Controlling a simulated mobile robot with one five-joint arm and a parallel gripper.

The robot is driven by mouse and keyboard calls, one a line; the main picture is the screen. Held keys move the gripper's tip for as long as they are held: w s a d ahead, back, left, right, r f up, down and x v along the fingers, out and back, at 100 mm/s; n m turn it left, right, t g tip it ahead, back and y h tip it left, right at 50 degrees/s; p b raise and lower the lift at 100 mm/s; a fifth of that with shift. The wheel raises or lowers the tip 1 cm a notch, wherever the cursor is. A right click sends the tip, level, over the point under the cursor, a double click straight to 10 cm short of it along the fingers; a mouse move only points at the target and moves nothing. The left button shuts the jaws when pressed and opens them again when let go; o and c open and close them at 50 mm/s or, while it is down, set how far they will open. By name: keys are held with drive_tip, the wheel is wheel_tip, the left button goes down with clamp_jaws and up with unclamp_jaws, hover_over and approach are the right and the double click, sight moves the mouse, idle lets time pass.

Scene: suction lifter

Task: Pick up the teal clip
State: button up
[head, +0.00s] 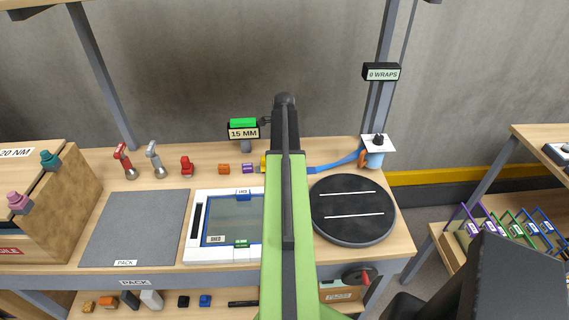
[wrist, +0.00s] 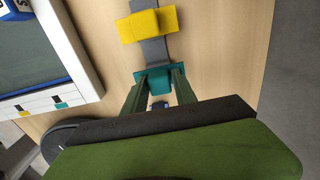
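The teal clip (wrist: 160,74) shows in the wrist view below the yellow clip (wrist: 148,25), with a grey strip between them on the wooden bench top. My gripper (wrist: 159,82) has its two dark green fingers on either side of the teal clip's narrow part, with the wider teal edge beyond the tips. Whether the fingers press on it cannot be told. In the head view my arm hides the teal clip and the fingertips. Only a bit of the yellow clip shows left of the arm (head: 264,165).
An orange block (head: 223,169) and a purple block (head: 248,168) stand left of my arm. A white-framed tray (head: 190,254) lies left and a round black turntable (head: 352,232) right. The 15 MM sign (head: 243,133) stands behind.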

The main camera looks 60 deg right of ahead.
clamp_jaws()
drive_tip(key=shift+r+p, duration=0.45)
wheel_tip(320, 180, up, 4)
drive_tip(key=p, duration=0.4)
drive_tip(key=shift+r, duration=0.1)
drive_tip(key=s+a+r+p, duration=0.3)
drive_tip(key=s+r+p, duration=0.3)
drive_tip(key=s, duration=0.5)
drive_tip(key=shift+s, duration=0.2)
drive_tip(key=shift+f, duration=0.1)
